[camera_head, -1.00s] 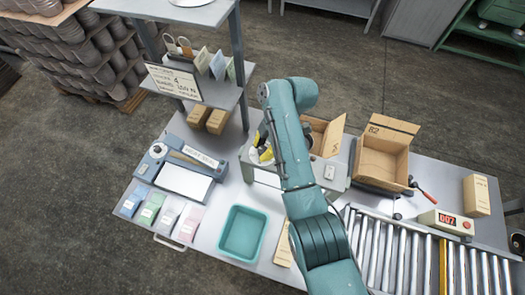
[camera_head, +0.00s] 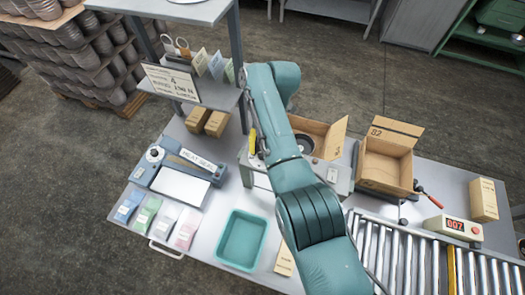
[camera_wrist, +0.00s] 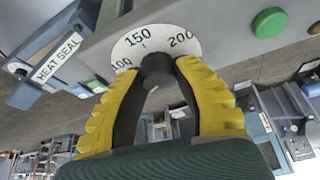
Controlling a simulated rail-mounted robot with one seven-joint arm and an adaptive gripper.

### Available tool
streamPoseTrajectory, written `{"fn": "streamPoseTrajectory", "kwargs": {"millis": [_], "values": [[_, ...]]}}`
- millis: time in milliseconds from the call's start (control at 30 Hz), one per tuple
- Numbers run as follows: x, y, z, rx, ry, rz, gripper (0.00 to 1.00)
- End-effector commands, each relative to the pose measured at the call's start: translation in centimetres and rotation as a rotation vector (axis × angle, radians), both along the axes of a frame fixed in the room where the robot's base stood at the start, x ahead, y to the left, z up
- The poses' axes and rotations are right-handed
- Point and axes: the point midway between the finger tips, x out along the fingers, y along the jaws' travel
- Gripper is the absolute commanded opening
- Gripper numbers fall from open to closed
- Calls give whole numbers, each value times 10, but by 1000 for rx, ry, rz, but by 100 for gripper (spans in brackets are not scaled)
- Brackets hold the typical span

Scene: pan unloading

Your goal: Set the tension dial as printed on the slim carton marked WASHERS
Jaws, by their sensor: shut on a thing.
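In the wrist view, a white dial face (camera_wrist: 133,47) printed 100, 150 and 200 sits on a grey panel. My gripper (camera_wrist: 157,68), with yellow ribbed fingers, is closed around the dial's dark knob (camera_wrist: 157,63). The knob's pointer cannot be made out. In the head view my gripper (camera_head: 252,142) is mostly hidden by my arm, at the front left of the grey machine (camera_head: 338,174). A slim pale carton (camera_head: 284,262) lies on the bench, partly behind my arm, and another (camera_head: 483,198) stands at the right. Their print is too small to read.
A green button (camera_wrist: 269,22) is right of the dial. An open carton (camera_head: 335,135) lies behind my arm; another (camera_head: 388,160) stands further right. A heat sealer (camera_head: 180,175), teal tray (camera_head: 242,240) and roller conveyor (camera_head: 415,255) occupy the bench.

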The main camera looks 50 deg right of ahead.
Motion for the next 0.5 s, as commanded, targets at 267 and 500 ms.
{"fn": "streamPoseTrajectory", "kwargs": {"millis": [267, 500], "values": [[-1, 1, -5, 3, 3, 16, 0], [-1, 1, -5, 2, 3, 15, 33]]}}
